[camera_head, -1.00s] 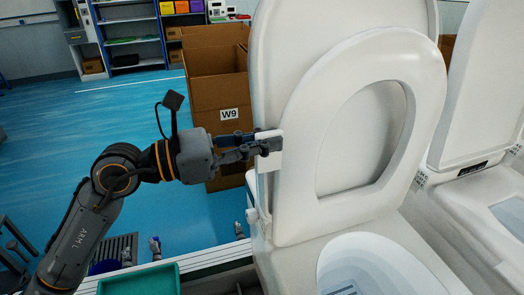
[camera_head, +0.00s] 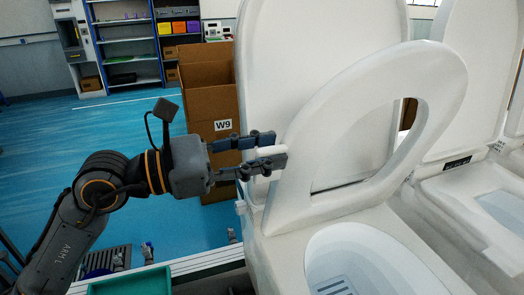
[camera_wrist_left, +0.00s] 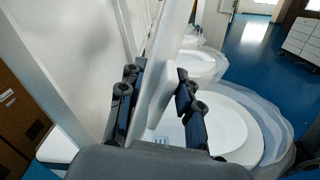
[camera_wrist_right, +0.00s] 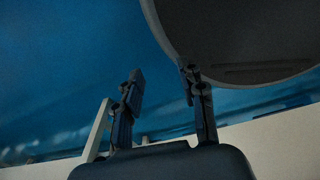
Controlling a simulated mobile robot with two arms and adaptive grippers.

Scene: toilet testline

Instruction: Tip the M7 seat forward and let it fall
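The white toilet seat ring (camera_head: 440,75) in the head view is tilted forward, partway between the upright lid (camera_head: 290,60) and the bowl (camera_head: 345,262). No M7 label is readable. My left gripper (camera_head: 268,150) is at the seat's left edge, its fingers apart on either side of a white part of it. In the left wrist view the seat edge (camera_wrist_left: 168,65) stands between the fingers of the left gripper (camera_wrist_left: 160,80), with a gap at the left finger. My right gripper (camera_wrist_right: 162,82) is open and empty beside a dark rounded surface, and is out of the head view.
Another toilet (camera_head: 455,185) with a raised lid stands close on the right. A cardboard box marked W9 (camera_head: 222,150) stands behind my left gripper. A green tray (camera_head: 130,283) is at the bottom left. Shelves line the back wall, with open blue floor before them.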

